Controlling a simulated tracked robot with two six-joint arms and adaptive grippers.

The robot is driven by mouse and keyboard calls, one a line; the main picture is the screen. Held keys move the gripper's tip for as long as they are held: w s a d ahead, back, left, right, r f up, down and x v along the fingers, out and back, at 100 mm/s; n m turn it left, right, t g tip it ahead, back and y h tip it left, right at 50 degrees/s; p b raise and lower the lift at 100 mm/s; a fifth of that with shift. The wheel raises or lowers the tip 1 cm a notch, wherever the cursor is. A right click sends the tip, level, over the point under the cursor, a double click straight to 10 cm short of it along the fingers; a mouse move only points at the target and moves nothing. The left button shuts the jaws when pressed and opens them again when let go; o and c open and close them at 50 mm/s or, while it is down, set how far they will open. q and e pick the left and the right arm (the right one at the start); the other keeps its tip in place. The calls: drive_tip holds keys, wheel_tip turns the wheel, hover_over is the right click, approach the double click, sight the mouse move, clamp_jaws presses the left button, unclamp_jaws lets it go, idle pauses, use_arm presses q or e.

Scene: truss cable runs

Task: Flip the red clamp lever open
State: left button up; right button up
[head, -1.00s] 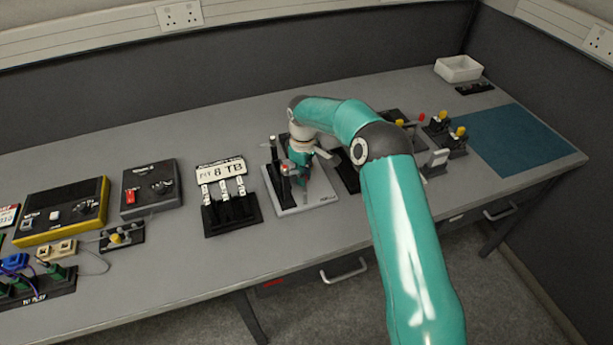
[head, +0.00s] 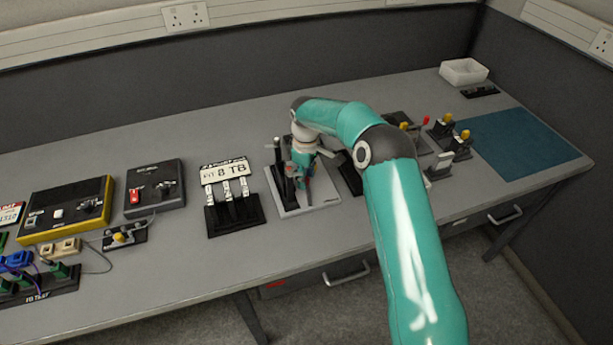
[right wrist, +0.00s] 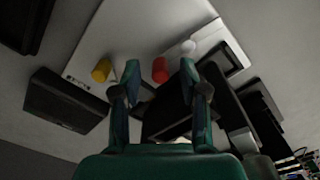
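In the right wrist view a red-capped lever (right wrist: 160,70) stands between the two fingers of my right gripper (right wrist: 160,78). The fingers are apart, and I see no clear contact with the red cap. A red-tipped lever (head: 426,120) also shows farther right, apart from the gripper. My left gripper is not in view.
A black stand with a number plate (head: 224,170) is left of the light plate. Yellow-knobbed fixtures (head: 465,135) stand to the right, near a blue mat (head: 525,147) and a white tray (head: 463,72). The front bench strip is clear.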

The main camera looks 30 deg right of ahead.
wheel_tip(320, 180, up, 12)
idle(0.7)
drive_tip(key=shift+f, duration=0.1)
idle(0.3)
